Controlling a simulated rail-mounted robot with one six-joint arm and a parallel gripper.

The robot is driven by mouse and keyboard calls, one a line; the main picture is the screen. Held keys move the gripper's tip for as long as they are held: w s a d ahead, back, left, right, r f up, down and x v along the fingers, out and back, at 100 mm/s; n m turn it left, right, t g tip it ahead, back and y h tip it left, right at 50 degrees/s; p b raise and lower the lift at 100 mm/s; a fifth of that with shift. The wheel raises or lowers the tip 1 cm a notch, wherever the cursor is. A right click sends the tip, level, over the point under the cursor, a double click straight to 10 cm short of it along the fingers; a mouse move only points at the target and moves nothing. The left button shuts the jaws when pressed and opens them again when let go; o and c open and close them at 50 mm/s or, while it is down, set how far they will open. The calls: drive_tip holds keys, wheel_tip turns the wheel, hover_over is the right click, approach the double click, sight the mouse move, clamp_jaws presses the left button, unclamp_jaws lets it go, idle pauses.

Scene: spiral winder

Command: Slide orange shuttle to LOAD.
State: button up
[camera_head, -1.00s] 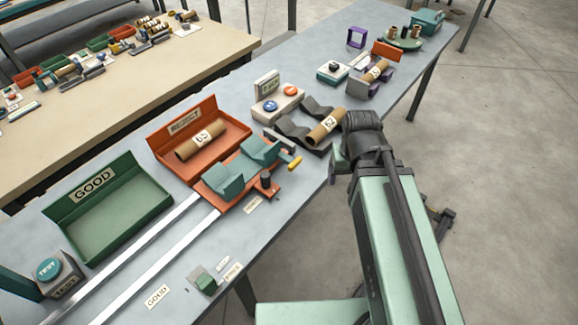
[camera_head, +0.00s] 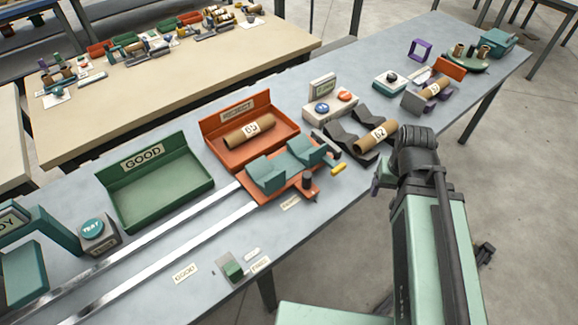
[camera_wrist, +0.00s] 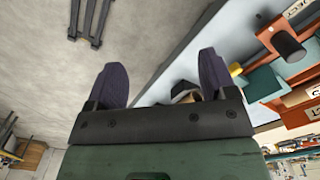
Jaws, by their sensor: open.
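The orange shuttle (camera_head: 284,189) sits at the right end of two pale rails (camera_head: 165,249), in front of the red-orange REJECT bin (camera_head: 284,121). It carries two teal cradle blocks (camera_head: 267,176) and a dark upright knob (camera_head: 307,181) at its front. A small label (camera_head: 290,202) lies by the knob; in the wrist view it ends in "JECT". I cannot make out a LOAD label. My gripper (camera_wrist: 162,82) is open and empty, with dark fingers spread. It is right of the shuttle, apart from it, by the table's front edge. The shuttle (camera_wrist: 268,32) and knob (camera_wrist: 288,46) show at the wrist view's right.
A green GOOD bin (camera_head: 158,200) and a TEST button box (camera_head: 96,236) stand left. A GOOD label (camera_head: 186,272) lies before the rails. A yellow-tipped piece (camera_head: 339,169) juts out right of the shuttle.

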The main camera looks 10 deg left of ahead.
sight(307, 175)
drive_tip(key=shift+c, duration=0.3)
drive_tip(key=w+a+n, duration=0.2)
drive_tip(key=a, duration=0.5)
drive_tip(key=w+a+n, duration=0.2)
drive_tip(key=w+a, duration=0.1)
drive_tip(key=a, duration=0.5)
drive_tip(key=w+a+n, duration=0.2)
drive_tip(key=w+a, duration=0.1)
drive_tip(key=a, duration=0.4)
drive_tip(key=shift+w+a+f, duration=0.15)
drive_tip(key=shift+a, duration=0.05)
drive_tip(key=c, duration=0.3)
drive_tip(key=shift+d+f, duration=0.1)
drive_tip(key=shift+d, duration=0.15)
drive_tip(key=shift+s+d+f+b, duration=0.1)
drive_tip(key=shift+s+f+b, duration=0.1)
drive_tip(key=shift+b, duration=0.25)
wheel_tip(307, 175, down, 10)
drive_tip(key=b, duration=1)
drive_tip(key=shift+f, duration=0.25)
drive_tip(key=shift+r, duration=0.15)
clamp_jaws()
